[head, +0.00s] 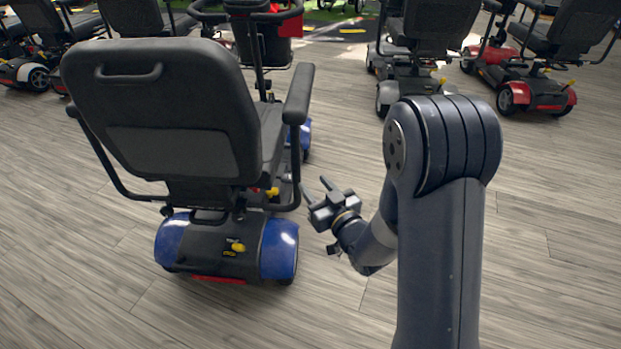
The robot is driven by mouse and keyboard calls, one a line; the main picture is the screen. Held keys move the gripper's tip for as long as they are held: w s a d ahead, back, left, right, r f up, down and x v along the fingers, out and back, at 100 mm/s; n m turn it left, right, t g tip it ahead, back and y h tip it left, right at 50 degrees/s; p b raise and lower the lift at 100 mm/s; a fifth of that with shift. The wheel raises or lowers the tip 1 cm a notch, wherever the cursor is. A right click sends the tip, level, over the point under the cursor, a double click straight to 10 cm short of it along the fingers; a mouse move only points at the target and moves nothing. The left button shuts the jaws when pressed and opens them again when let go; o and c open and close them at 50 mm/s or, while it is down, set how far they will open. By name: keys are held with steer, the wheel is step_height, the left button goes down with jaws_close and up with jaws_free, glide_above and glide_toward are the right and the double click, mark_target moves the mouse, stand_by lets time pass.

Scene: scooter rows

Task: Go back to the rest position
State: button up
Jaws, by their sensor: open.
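My gripper (318,188) is at the middle of the head view, open, with two dark fingers pointing up and to the left. Nothing shows between the fingers. It is just right of the blue and black scooter (226,247), near the side of its seat base. I cannot tell whether the fingers touch the scooter. My arm rises at the right of the view and bends down to the gripper.
A dark scooter (422,50) stands behind my arm, and a red scooter (530,80) stands at the back right. More scooters (35,50) stand at the back left. The wood-look floor (560,230) is clear at the right and in front.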

mark_target(300, 165)
stand_by(0.4)
steer(key=b+x, duration=0.1)
steer(key=x, duration=0.9)
steer(key=shift+w+a, duration=0.15)
steer(key=shift+w, duration=0.15)
steer(key=shift+d, duration=0.25)
